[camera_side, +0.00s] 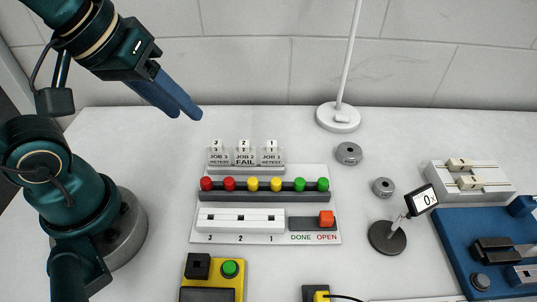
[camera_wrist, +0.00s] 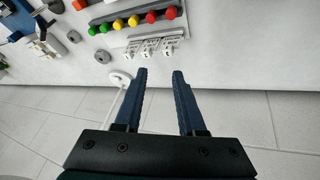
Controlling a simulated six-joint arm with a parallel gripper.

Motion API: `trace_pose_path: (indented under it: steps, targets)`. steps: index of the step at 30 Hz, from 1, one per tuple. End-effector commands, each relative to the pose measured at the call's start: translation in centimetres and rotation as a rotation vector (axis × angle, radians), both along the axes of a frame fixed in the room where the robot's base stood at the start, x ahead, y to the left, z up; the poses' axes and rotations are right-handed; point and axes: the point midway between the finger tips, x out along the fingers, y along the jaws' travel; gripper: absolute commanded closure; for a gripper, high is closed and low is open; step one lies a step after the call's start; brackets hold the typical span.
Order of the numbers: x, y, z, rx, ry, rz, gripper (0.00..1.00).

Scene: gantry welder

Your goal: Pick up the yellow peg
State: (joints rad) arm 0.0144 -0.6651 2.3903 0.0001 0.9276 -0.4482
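Two yellow pegs (camera_side: 252,184) with round heads stand side by side in the middle of a dark rack (camera_side: 240,196), between two red pegs (camera_side: 217,184) on the left and two green pegs (camera_side: 311,184) on the right. The yellow pegs (camera_wrist: 126,21) also show near the top of the wrist view. My gripper (camera_side: 193,113) is high at the upper left of the side view, above and behind the rack, well apart from the pegs. In the wrist view my gripper (camera_wrist: 159,72) has its two blue fingers apart, with nothing between them.
Job tags (camera_side: 244,157) stand just behind the rack. A white three-slot block (camera_side: 240,221) and an orange button (camera_side: 326,218) lie in front. A lamp stand (camera_side: 338,118), a small display on a stand (camera_side: 388,238) and a blue fixture (camera_side: 460,230) are to the right.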

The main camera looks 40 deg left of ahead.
Motion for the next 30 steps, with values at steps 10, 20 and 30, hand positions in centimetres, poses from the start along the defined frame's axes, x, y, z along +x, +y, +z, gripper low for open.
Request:
trace_pose_path:
  steps: [10, 20, 30]
  targets:
    - [4.9, -3.0, -1.2, -0.224, 0.211, 0.460, 0.61]
    - [7.2, -6.7, -6.6, -0.192, 0.415, 0.630, 0.61]
    - [6.5, -7.5, -10.1, -0.139, 0.481, 0.602, 0.61]
